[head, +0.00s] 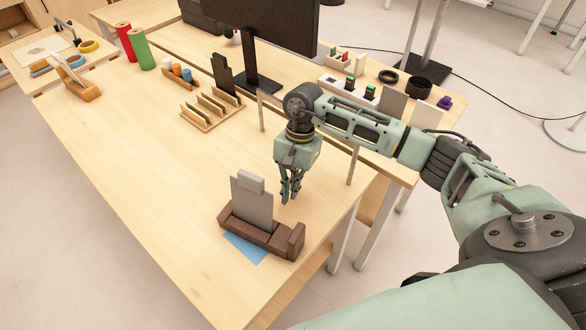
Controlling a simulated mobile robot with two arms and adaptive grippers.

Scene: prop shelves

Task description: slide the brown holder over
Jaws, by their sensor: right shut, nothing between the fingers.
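The brown holder (261,234) stands near the front right corner of the wooden table in the head view. A grey upright piece (252,207) with a lighter block at its top sits in it. A blue patch (245,248) on the tabletop shows partly from under the holder's near side. My right gripper (288,200) points down, shut and empty, just behind and right of the grey piece; whether it touches anything I cannot tell. My left gripper is not in view.
Wooden slotted racks (207,110) and a monitor (262,40) stand farther back. Red (125,42) and green (139,50) rolls stand at the back left. The table's right edge is close to the holder. The tabletop left of the holder is clear.

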